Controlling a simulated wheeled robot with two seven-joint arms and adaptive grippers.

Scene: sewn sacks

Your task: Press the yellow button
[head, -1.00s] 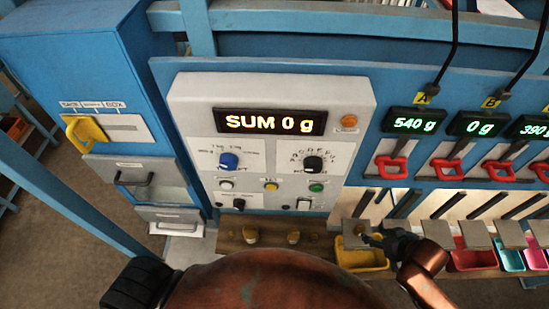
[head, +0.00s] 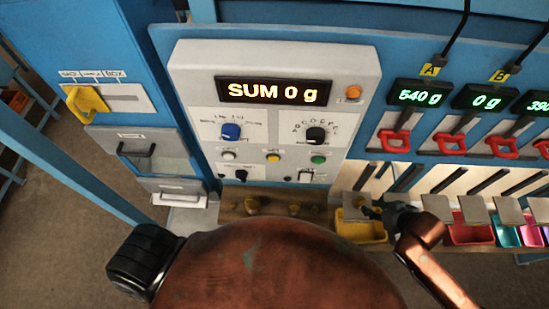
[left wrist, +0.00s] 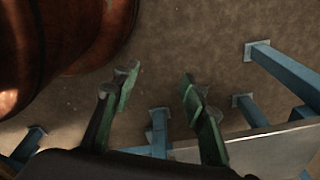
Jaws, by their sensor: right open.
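The small yellow button (head: 273,156) sits on the light grey control panel (head: 350,60), between a white button (head: 228,155) and a green one (head: 319,159). Nothing covers it in the head view. My right gripper (head: 371,210) is small and dark, at the yellow bin below and right of the panel, well apart from the button. It is open; its fingers are hard to make out. My left gripper (left wrist: 158,82) shows in the left wrist view, with its green fingers spread and nothing between them, above the brown floor.
Above the buttons are a blue knob (head: 231,131), a black knob (head: 316,134) and a display (head: 274,92) reading SUM 0 g. Red handles (head: 394,140) stand to the right. A yellow bin (head: 362,232) hangs below. Blue legs (left wrist: 284,70) stand near my left gripper.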

